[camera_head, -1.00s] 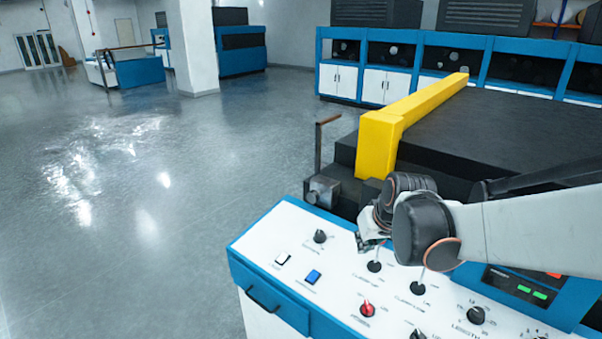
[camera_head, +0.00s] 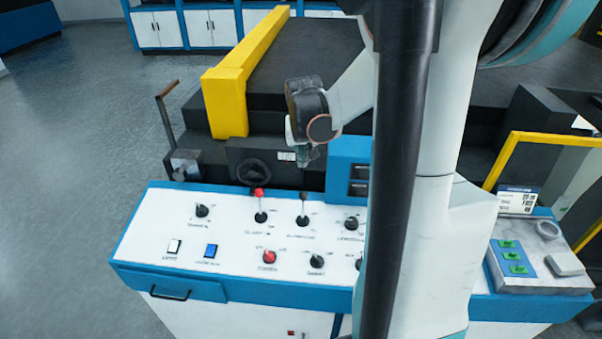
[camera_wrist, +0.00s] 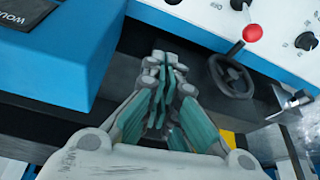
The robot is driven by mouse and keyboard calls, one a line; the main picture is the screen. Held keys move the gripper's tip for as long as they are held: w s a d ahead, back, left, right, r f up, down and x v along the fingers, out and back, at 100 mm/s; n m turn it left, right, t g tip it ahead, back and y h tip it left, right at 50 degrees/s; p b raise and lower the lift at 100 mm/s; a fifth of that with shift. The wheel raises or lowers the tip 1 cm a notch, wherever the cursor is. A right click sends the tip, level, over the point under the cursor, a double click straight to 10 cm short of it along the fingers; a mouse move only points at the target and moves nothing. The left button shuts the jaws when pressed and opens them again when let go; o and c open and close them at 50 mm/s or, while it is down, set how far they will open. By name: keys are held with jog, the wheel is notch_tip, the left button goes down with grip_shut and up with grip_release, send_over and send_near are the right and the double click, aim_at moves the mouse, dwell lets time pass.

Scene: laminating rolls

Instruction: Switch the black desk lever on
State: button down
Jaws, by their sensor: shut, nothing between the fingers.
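The black desk lever (camera_head: 303,210) stands on the white top of the control desk in the head view. It has a dark tip and a thin pale stalk, and looks nearly upright. My gripper (camera_head: 304,158) is shut and empty, a little above and behind the lever's tip in the picture; no contact shows. Its closed fingers (camera_wrist: 163,75) point over the dark gap behind the desk in the wrist view. I cannot pick out the black lever there. A similar lever with a red ball (camera_head: 260,205) stands just left of it; the red ball also shows in the wrist view (camera_wrist: 252,33).
The desk (camera_head: 140,228) carries several knobs, a red knob (camera_head: 269,257), a white button (camera_head: 174,246) and a blue button (camera_head: 211,250). A dark handwheel (camera_head: 255,172) is behind it. A blue display housing (camera_head: 349,150) stands right of my gripper. A yellow guard (camera_head: 228,100) rises behind.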

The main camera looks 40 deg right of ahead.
jog(key=b+x, duration=0.2)
jog(key=x, duration=0.8)
jog(key=s+a, duration=0.2)
jog(key=s, duration=0.1)
jog(key=shift+s+a+r, duration=0.1)
jog(key=shift+a, duration=0.25)
